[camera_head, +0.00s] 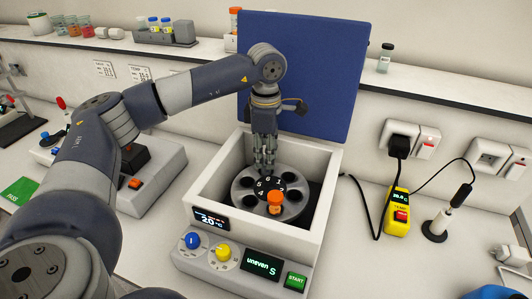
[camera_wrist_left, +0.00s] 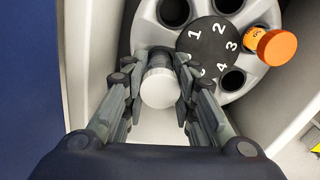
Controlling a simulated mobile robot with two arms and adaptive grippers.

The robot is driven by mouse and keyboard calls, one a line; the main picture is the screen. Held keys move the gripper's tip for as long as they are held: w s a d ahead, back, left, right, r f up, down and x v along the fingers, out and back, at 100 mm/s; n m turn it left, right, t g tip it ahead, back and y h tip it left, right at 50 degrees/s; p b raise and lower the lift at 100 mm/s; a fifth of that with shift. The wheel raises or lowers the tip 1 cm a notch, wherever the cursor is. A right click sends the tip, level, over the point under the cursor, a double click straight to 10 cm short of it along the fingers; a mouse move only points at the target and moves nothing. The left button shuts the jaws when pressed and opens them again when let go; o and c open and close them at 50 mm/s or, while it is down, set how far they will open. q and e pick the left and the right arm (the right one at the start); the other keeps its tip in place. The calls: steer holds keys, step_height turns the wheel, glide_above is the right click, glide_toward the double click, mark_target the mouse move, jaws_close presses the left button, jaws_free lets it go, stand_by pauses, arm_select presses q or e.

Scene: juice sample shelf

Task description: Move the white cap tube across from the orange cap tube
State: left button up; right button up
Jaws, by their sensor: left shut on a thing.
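The white cap tube (camera_wrist_left: 159,88) is between the fingers of my left gripper (camera_wrist_left: 161,66) in the left wrist view; mostly its cap shows. The gripper is shut on it at the rotor's edge. The fingers hide the tube's lower part, so I cannot tell whether it is in a hole. The orange cap tube (camera_wrist_left: 275,47) stands in a rotor hole beside number 3; it also shows in the head view (camera_head: 275,202). In the head view my left gripper (camera_head: 264,165) points down over the back of the numbered rotor (camera_head: 244,182). My right gripper is not in view.
The centrifuge (camera_head: 202,180) is open, its blue lid (camera_head: 315,60) raised behind my gripper. Its high walls surround the rotor. Its display (camera_head: 262,266) reads "uneven". Several other rotor holes look empty.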

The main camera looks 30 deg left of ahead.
arm_select(q)
steer(key=shift+f+b, duration=0.85)
steer(key=shift+f, duration=0.45)
steer(key=o, duration=1.2)
steer(key=shift+r, duration=0.2)
step_height(320, 180, up, 11)
steer(key=shift+r, duration=0.35)
